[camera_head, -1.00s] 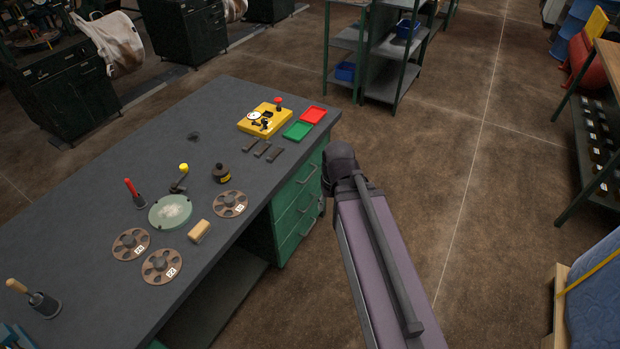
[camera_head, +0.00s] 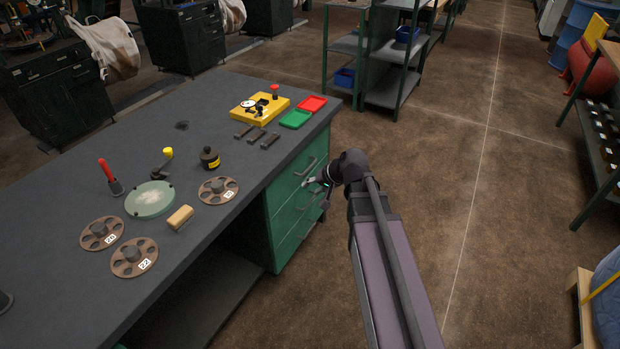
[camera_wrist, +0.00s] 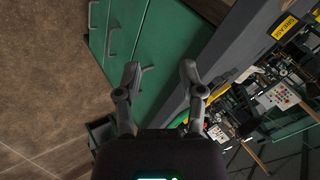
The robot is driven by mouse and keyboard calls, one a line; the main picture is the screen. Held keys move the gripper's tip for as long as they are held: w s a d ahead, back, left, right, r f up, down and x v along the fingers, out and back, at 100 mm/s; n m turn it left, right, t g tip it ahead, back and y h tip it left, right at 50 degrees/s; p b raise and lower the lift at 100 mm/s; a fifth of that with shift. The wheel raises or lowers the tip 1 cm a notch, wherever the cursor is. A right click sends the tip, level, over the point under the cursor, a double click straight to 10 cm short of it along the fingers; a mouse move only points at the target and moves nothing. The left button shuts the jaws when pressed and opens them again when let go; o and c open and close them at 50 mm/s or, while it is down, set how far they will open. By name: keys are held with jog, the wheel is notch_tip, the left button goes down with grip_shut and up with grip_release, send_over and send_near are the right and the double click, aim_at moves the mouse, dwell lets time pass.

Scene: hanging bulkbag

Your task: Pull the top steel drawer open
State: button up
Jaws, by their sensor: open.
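The top drawer (camera_head: 287,183) is the uppermost green front in the drawer unit under the bench. It looks shut, about flush with the fronts below. Its grey bar handle (camera_head: 305,169) shows in the head view. My gripper (camera_head: 316,184) is near this front, just below and right of that handle. In the wrist view my gripper (camera_wrist: 160,69) is open, its two fingers apart and pointing at the top drawer (camera_wrist: 172,42). A short grey handle bar (camera_wrist: 147,70) shows beside the left finger. I cannot tell whether they touch.
The grey bench top (camera_head: 70,190) overhangs the drawers and holds discs, tools, a yellow block (camera_head: 259,109) and red and green trays. Lower drawers with handles lie below. The brown floor (camera_head: 455,190) right of the bench is clear. A shelf rack (camera_head: 395,90) stands behind.

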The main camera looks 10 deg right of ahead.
jog(key=w+d+f+m+t+y+b, duration=0.2)
jog(key=w+d+f+m+t+b, duration=0.15)
jog(key=w+f+b, duration=0.6)
jog(key=m+t+b, duration=0.5)
jog(key=t+b, duration=0.1)
jog(key=b, duration=0.7)
send_near(309, 167)
jog(key=shift+s+d+r+g+h, duration=0.15)
jog(key=shift+s+d+r, duration=0.05)
jog(key=shift+s+d, duration=0.4)
jog(key=shift+s+d+r+g+h, duration=0.15)
jog(key=shift+s+d, duration=0.2)
jog(key=shift+s, duration=0.35)
jog(key=b+x, duration=0.2)
jog(key=x, duration=1.1)
jog(key=shift+w+a, duration=0.2)
jog(key=shift+w, duration=0.15)
grip_shut()
